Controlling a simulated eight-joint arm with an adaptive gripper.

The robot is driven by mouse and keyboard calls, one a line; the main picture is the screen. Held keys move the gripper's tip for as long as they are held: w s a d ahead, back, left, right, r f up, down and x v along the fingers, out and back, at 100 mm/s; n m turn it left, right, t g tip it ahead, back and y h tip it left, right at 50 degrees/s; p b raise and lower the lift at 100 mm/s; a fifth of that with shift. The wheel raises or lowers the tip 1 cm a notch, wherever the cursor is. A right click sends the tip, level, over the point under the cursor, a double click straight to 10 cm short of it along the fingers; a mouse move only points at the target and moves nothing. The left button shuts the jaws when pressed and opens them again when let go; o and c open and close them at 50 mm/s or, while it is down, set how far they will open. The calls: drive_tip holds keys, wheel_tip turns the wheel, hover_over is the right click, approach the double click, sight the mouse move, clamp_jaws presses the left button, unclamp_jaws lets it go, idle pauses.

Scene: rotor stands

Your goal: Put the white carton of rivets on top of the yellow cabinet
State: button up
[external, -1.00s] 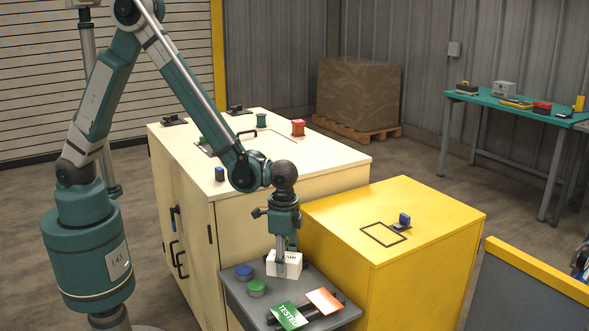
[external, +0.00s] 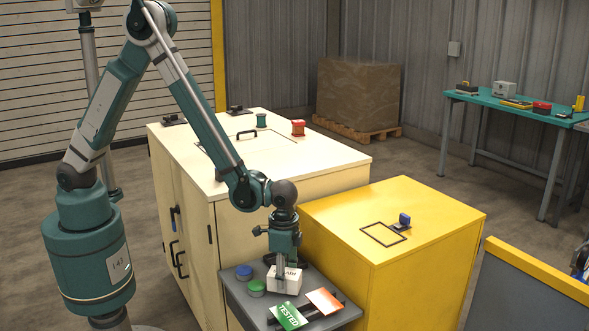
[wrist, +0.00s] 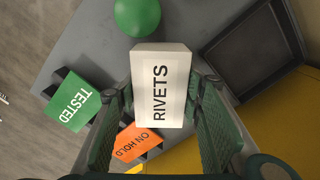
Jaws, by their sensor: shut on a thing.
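The white carton of rivets (external: 284,280) is between the fingers of my gripper (external: 280,282), low over the grey side shelf; I cannot tell whether it touches the shelf. In the wrist view the carton (wrist: 160,88), lettered RIVETS, sits between both green fingers. The yellow cabinet (external: 440,225) stands to the right of the gripper. Its top carries a black outlined rectangle (external: 383,234) and a small blue item on a dark base (external: 403,221); the rest of the top is bare.
The grey shelf (external: 333,324) holds blue and green round knobs (external: 244,271) at its left, plus green TESTED (external: 289,316) and orange ON HOLD (external: 324,301) cards. A cream cabinet (external: 270,225) stands behind. The wrist view shows a dark tray (wrist: 262,52).

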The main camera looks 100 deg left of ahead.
drive_tip(key=shift+f, duration=0.65)
drive_tip(key=shift+f, duration=0.15)
drive_tip(key=o, duration=1)
drive_tip(key=shift+r, duration=0.2)
drive_tip(key=shift+r+p, duration=1.35)
drive_tip(key=shift+r, duration=4.65)
drive_tip(key=shift+r, duration=0.1)
